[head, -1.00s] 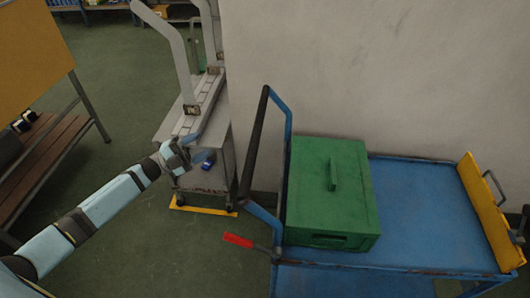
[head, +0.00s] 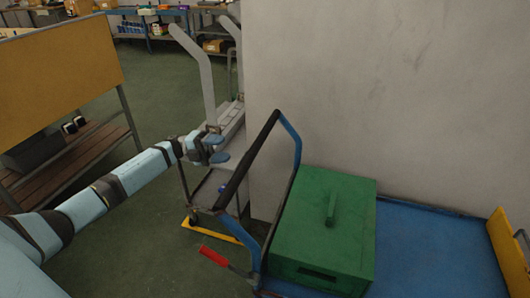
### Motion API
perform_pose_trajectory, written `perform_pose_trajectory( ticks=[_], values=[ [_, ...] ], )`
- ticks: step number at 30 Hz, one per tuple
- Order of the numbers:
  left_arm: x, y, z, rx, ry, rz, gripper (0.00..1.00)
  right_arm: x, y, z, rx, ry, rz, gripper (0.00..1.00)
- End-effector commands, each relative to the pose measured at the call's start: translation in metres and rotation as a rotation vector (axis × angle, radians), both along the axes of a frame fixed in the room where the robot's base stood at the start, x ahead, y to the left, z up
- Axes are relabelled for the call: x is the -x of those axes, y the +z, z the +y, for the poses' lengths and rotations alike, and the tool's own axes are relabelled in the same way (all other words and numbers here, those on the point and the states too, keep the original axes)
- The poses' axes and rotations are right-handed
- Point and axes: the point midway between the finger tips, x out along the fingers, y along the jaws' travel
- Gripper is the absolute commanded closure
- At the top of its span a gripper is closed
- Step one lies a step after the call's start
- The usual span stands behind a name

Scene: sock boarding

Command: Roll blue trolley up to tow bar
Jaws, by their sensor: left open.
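The blue trolley (head: 425,250) stands at the lower right against the wall. Its push handle, a blue frame with a dark grip bar (head: 248,158), rises at its left end. A green box (head: 318,235) with a lid handle sits on its deck. A lever with a red grip (head: 213,256) sticks out at the handle's foot. My left gripper (head: 217,150) is open and empty, left of the grip bar and apart from it in the picture. I cannot make out a tow bar for certain. My right gripper is out of view.
A grey machine with upright sock-shaped boards (head: 196,75) stands behind my left gripper, with a yellow floor strip (head: 212,231) at its foot. A pale wall (head: 380,90) bounds the right. A wooden bench (head: 70,160) stands left. Green floor between is clear.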

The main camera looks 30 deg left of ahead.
Motion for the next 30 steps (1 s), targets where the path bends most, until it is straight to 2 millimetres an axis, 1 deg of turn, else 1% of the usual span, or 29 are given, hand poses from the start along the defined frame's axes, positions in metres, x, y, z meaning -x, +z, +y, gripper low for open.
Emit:
perform_pose_trajectory(
  ticks=[12,16,21,30],
  values=[
    [-0.019,0.018,-0.083,0.004,-0.003,-0.003,0.47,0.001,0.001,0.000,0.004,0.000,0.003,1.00],
    [-0.024,0.022,-0.102,0.004,-0.002,-0.001,0.47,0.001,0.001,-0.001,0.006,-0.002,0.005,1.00],
    [-0.028,0.024,-0.116,0.002,0.000,-0.001,0.47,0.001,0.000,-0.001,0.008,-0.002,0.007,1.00],
    [-0.029,0.025,-0.120,0.001,0.000,0.000,0.47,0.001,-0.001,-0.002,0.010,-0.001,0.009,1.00]
  ],
)
